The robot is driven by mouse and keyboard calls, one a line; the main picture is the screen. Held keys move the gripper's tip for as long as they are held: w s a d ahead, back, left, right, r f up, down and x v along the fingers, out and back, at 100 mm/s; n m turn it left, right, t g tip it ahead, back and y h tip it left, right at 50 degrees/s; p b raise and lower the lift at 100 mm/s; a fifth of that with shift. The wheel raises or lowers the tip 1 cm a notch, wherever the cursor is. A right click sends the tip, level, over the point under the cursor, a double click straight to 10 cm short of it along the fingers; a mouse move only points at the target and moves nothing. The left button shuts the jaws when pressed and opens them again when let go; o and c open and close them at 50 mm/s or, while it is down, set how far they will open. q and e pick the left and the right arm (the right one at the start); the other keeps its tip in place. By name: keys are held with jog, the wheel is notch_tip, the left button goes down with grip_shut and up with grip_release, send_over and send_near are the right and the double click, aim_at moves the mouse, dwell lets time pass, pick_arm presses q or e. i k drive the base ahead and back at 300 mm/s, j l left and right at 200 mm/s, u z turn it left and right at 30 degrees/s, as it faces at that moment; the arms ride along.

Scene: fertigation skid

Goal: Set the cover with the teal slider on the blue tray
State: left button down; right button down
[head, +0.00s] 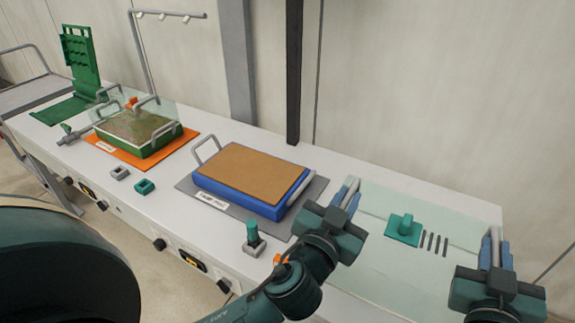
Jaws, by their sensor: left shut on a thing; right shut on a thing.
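The cover (372,200) is a clear sheet with a teal slider (404,228) and several dark slots beside it. It is at the right in the head view. My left gripper (346,192) is shut on the cover's left handle. My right gripper (493,248) is shut on its right handle. The cover spans between both grippers, right of the blue tray and apart from it. The blue tray (236,198) has a flat brown filling up to its rim and grey handles at its ends. It sits on a grey mat (283,222).
A green tray (152,148) stands on an orange mat (113,149) at left, with a clear panel and orange piece (131,102) by it. A small block with a teal knob (252,237) stands near the bench's front edge. A dark post (294,75) rises behind the blue tray.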

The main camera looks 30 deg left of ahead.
aim_at(250, 171)
jog(key=j, duration=0.6)
jog(key=i+j, duration=0.15)
jog(key=j, duration=0.25)
jog(key=i+j, duration=0.15)
jog(key=j, duration=0.2)
jog(key=i+j, duration=0.2)
jog(key=j, duration=0.85)
